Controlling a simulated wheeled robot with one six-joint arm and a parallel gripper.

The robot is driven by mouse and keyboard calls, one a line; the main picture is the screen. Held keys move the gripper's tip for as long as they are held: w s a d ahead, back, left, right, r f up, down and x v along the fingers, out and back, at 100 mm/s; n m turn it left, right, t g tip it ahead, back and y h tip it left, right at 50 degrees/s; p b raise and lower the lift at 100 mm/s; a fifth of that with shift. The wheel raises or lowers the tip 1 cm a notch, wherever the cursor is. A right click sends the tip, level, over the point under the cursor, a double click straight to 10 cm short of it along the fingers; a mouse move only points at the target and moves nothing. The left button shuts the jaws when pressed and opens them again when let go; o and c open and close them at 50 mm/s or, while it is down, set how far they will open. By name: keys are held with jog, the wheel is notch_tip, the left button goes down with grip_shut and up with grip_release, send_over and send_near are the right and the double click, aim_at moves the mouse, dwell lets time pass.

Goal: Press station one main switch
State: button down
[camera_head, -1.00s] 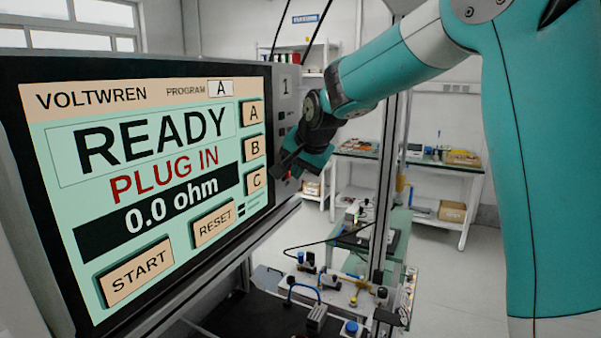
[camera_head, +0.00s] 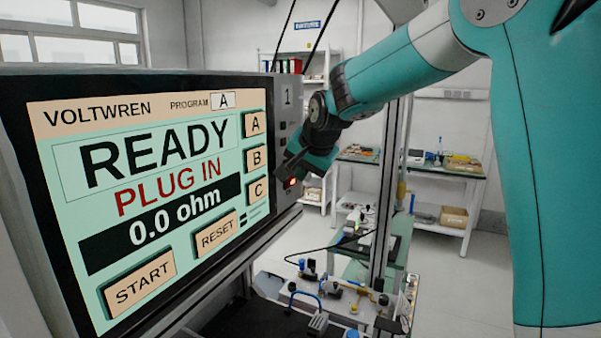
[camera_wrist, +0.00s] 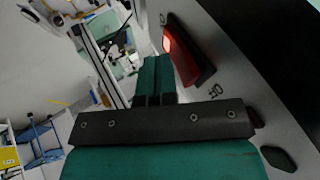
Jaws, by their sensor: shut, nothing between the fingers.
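The station one panel (camera_head: 288,96), marked "1", is on the right side of the VOLTWREN screen unit. The main switch (camera_head: 291,182) is a red rocker low on this panel, with a lit red face. In the wrist view the switch (camera_wrist: 184,52) stands in a dark frame on the grey panel, with part of its face glowing red-orange. My gripper (camera_head: 283,172) is shut and empty in front of the panel, just left of the switch. In the wrist view its green fingers (camera_wrist: 156,72) are beside the switch; I cannot tell whether they touch it.
The screen (camera_head: 150,190) reads READY, PLUG IN, 0.0 ohm, program A. A bench with fixtures (camera_head: 330,290) lies below. Shelves with parts (camera_head: 440,165) stand behind at the right. An upright post (camera_head: 383,200) stands right of the panel. Floor at right is clear.

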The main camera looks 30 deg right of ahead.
jog(key=s+d+r+b, duration=0.2)
jog(key=s+r+b, duration=0.2)
jog(key=s+r, duration=0.3)
jog(key=s, duration=0.2)
jog(key=shift+s, duration=0.35)
jog(key=s+a+f+n+g+y+b, duration=0.25)
jog(key=s+a+f+n, duration=0.45)
jog(key=a+f, duration=0.35)
jog(key=s+a+f+n+g, duration=0.1)
jog(key=s+a+f+n, duration=0.2)
jog(key=s, duration=0.2)
jog(key=s+a+f+n+g+y, duration=0.1)
jog(key=s+a+f+n+g, duration=0.1)
jog(key=s, duration=0.4)
jog(key=s+a+f+n+g+y, duration=0.1)
jog(key=s+a+f+n+g, duration=0.1)
jog(key=s+a+f+n, duration=0.2)
jog(key=shift+s+a+f+n, duration=0.35)
jog(key=shift+s+f+n, duration=0.25)
jog(key=shift+s, duration=0.65)
